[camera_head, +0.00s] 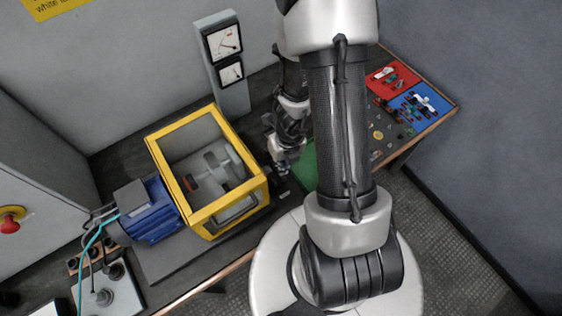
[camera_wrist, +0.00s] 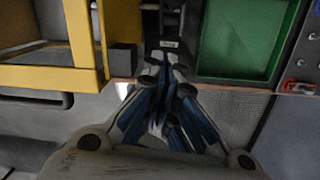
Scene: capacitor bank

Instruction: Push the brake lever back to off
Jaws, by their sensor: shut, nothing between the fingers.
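My gripper (camera_head: 284,168) is shut and empty, pointing down beside the right side of the yellow-framed guard box (camera_head: 208,228). In the wrist view the closed fingers (camera_wrist: 163,72) reach toward a dark narrow fitting with a small pale label (camera_wrist: 168,44). This fitting lies between the yellow frame (camera_wrist: 88,77) and the green tray. I cannot make out the brake lever for certain; the fingers and arm cover much of that spot. A dark block (camera_wrist: 123,58) stands just left of the fingertips. I cannot tell whether the fingers touch anything.
A blue motor (camera_head: 150,212) adjoins the guard box at left. A grey meter post (camera_head: 228,70) stands behind. The green tray (camera_wrist: 240,40) lies right of the fingers. Red (camera_head: 388,78) and blue (camera_head: 420,105) trays with small parts lie at the far right. A red button (camera_head: 10,220) is at far left.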

